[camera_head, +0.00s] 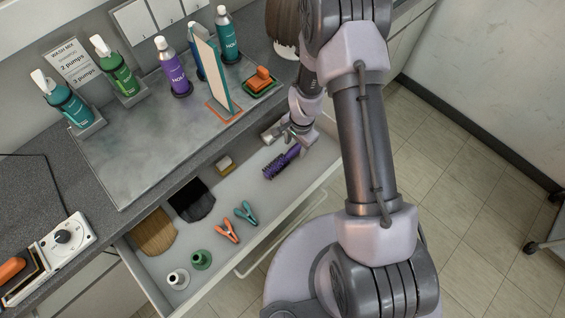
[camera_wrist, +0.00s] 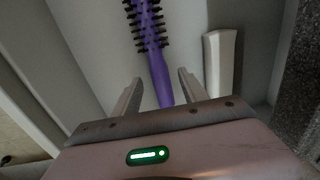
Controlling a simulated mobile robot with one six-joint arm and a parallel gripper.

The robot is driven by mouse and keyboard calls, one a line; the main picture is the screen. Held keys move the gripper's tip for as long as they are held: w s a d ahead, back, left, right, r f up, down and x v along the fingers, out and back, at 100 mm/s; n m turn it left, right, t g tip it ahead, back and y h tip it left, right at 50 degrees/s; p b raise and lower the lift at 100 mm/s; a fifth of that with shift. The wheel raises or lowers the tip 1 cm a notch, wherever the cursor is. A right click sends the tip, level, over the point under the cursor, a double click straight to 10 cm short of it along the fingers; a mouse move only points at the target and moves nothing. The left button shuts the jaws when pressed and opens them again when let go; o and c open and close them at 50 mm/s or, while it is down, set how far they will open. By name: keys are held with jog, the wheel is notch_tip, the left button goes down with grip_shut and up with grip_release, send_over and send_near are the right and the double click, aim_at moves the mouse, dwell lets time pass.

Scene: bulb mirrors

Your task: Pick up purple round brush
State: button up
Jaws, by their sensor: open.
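The purple round brush (camera_head: 281,162) lies in the right part of the open drawer (camera_head: 240,182). My gripper (camera_head: 287,131) is at the drawer's right end, close to the brush. In the wrist view the brush (camera_wrist: 148,33) has a purple core with dark bristles at the top, and its smooth handle points toward my gripper. My gripper (camera_wrist: 157,88) is open, with one finger on each side of the handle's end. I cannot tell the height gap between fingers and handle.
A pale object (camera_wrist: 219,60) lies right of the brush in the wrist view. The drawer also holds a small yellow-topped block (camera_head: 224,163), a black hair swatch (camera_head: 192,200), a brown swatch (camera_head: 155,232), an orange clip (camera_head: 227,231) and a teal clip (camera_head: 246,213). Several bottles stand on the counter behind.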

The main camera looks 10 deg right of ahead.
notch_tip(320, 180, down, 2)
jog(key=shift+w+f, duration=0.1)
grip_shut()
